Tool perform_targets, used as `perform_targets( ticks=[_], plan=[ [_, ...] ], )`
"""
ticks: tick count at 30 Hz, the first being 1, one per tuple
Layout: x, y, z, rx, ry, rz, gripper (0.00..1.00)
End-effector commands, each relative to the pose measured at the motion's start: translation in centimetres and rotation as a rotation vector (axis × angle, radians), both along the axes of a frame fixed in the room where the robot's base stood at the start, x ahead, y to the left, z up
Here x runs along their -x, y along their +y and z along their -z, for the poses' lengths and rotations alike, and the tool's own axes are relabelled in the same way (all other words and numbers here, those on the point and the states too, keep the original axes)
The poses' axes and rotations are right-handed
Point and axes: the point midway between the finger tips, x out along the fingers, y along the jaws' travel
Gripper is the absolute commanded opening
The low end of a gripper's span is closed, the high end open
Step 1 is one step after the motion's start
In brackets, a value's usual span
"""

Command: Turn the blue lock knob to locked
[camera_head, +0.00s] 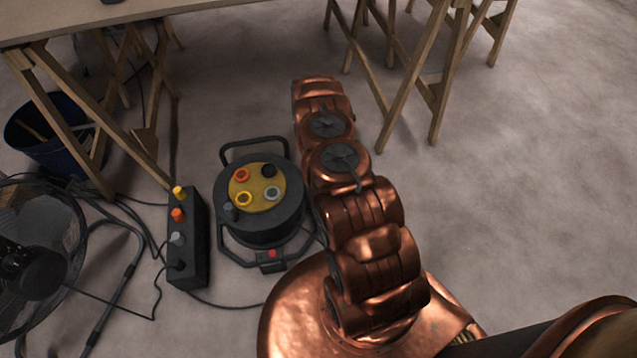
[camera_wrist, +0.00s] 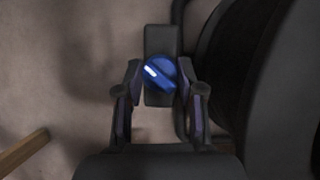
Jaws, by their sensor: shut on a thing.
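The blue lock knob (camera_wrist: 161,73) shows in the wrist view, with a pale pointer mark towards its upper left. It sits on a dark upright plate (camera_wrist: 159,40). My gripper (camera_wrist: 160,80) has one finger on each side of the knob and is shut on it. The exact contact points are dark and hard to make out. In the head view neither the knob nor my gripper shows; my copper arm reaches up past the right side of a black cable reel (camera_head: 289,213) with a yellow face.
A large black rounded body (camera_wrist: 260,75) fills the right of the wrist view. Left of the reel stand a black socket box (camera_head: 190,255) and a fan (camera_head: 35,245), with cables on the floor. A trestle table (camera_head: 60,18) is behind. The floor at right is clear.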

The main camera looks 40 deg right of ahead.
Motion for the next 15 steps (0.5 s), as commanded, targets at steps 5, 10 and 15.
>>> perform_targets(
  ticks=[5, 10, 15],
  plan=[
    [-0.15, -0.16, -0.06, 0.002, -0.005, 0.058, 0.03],
    [-0.16, -0.12, -0.03, 0.002, -0.005, 0.082, 0.03],
    [-0.17, -0.11, -0.03, 0.002, -0.005, 0.087, 0.03]
  ],
)
